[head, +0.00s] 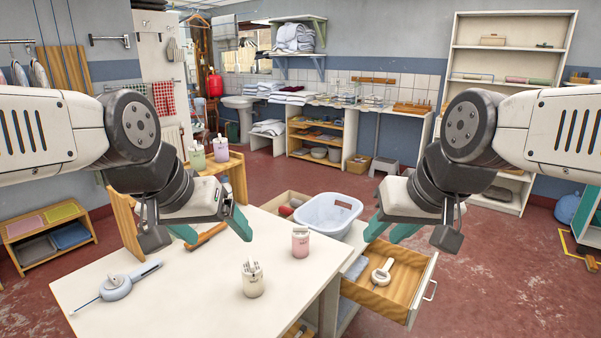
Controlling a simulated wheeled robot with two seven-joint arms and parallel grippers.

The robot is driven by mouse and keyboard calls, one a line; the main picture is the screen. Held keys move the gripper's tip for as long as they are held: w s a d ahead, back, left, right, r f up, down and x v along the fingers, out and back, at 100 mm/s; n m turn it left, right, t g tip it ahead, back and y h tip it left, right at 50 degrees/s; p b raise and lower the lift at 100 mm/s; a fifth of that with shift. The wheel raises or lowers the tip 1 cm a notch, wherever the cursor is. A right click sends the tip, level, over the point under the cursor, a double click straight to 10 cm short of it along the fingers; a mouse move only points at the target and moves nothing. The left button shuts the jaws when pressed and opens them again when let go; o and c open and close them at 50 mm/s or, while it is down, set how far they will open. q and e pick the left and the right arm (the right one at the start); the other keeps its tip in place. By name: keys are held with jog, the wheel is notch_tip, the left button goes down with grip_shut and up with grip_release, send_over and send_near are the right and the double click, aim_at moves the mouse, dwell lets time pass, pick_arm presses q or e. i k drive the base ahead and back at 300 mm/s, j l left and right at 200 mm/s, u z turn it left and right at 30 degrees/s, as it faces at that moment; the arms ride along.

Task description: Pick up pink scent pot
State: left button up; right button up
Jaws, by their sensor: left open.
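A pink pot (300,243) stands upright on the white table near its right edge; I cannot tell whether it has sticks. A second pinkish pot (220,150) with pale sticks stands on a wooden rack at the table's back left, beside a green pot (197,158) with sticks. A cream pot (253,280) with sticks stands near the table's front. My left gripper (212,230) is open and empty above the table, left of the pink table pot. My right gripper (391,229) looks open and empty, to the right of that pot, above the drawer side.
The white table (190,310) also carries a pale blue tool (116,286) at left. The wooden rack (238,178) rises at its back. A white-blue basin (328,214) stands behind the right edge. An open drawer (408,283) juts out at right. The table's middle is clear.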

aim_at(299, 247)
jog(key=i+l+u, duration=0.3)
jog(key=l+u, duration=0.25)
jog(key=i+l+u, duration=0.3)
jog(key=l+u, duration=0.3)
